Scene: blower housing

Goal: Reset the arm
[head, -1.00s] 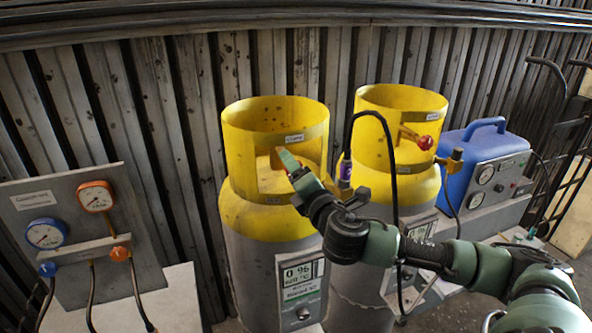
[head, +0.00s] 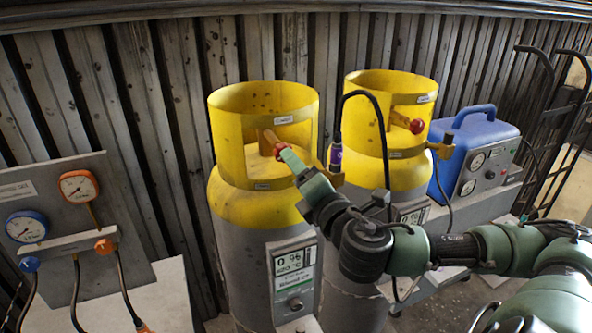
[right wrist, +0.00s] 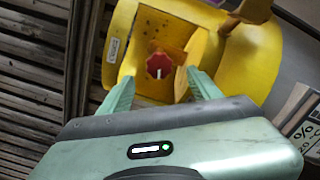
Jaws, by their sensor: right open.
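My right gripper (head: 290,158) reaches in from the right, in front of the left yellow-collared cylinder (head: 262,110). Its green fingers are open and apart in the right wrist view (right wrist: 160,82). The cylinder's red valve knob (right wrist: 160,66) appears just beyond and between the fingertips, with nothing visibly gripped. In the head view the red knob (head: 281,151) shows just past the fingertips, partly covered. I cannot tell whether a finger touches it. My left gripper is not in view.
A second yellow-collared cylinder (head: 365,85) with a red knob (head: 416,126) and a black hose stands to the right. A blue machine (head: 458,140) with gauges is behind my arm. A gauge panel (head: 75,225) is at the left. A corrugated wall closes the back.

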